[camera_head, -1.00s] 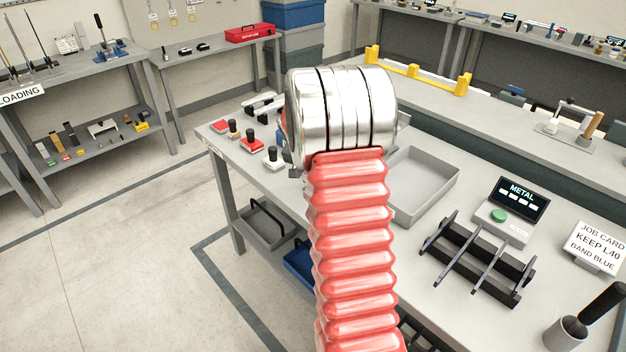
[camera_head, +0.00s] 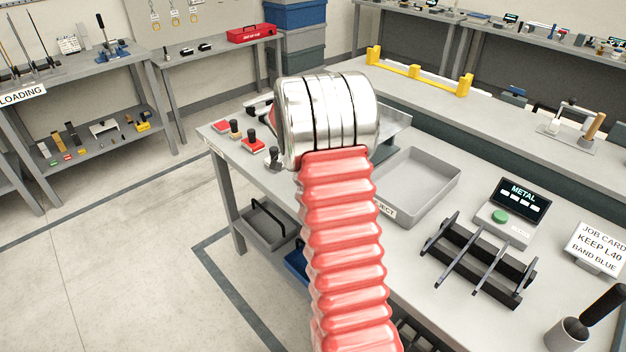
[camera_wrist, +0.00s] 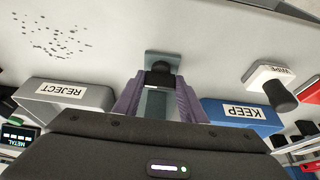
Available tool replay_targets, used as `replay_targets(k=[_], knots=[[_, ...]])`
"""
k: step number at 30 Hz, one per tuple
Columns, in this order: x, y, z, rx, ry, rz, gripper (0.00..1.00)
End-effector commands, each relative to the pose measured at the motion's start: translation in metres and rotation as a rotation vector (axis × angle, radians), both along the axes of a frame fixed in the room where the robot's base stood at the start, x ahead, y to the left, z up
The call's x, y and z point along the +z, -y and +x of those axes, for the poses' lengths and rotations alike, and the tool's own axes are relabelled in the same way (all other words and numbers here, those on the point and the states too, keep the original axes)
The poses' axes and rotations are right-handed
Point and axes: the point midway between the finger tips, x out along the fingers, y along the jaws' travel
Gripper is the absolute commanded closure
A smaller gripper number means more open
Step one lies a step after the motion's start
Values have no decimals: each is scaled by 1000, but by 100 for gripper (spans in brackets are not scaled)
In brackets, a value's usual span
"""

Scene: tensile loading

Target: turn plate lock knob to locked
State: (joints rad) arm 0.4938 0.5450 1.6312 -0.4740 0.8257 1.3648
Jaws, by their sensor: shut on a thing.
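In the wrist view, a dark rounded knob (camera_wrist: 160,76) sits on a grey-green block or plate (camera_wrist: 162,58). I take it for the plate lock knob. The two purple fingers of my gripper (camera_wrist: 158,88) stand on either side of it and are shut on it. No lock marking is readable, so I cannot tell which position the knob is in. In the head view, the metal and red ribbed parts of my arm hide my gripper and the knob.
In the wrist view, a grey REJECT tray (camera_wrist: 62,91) lies left and a blue KEEP tray (camera_wrist: 241,113) right. A black-handled WIPE piece (camera_wrist: 280,96) stands right of the fingers. In the head view, a rack (camera_head: 478,262) and a METAL display (camera_head: 519,199) stand on the bench.

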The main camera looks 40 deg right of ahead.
Motion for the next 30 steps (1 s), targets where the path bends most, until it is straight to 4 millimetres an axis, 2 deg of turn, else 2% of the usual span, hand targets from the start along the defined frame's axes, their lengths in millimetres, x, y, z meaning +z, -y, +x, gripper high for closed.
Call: replay_targets(k=[5, 6, 14, 23, 30], knots=[[0, -1, 1, 0, 2, 2, 85], [0, -1, 1, 0, 2, 2, 62], [0, 0, 0, 0, 1, 1, 44], [1, -1, 0, 0, 1, 1, 44], [21, -9, 1, 0, 3, 0, 44]])
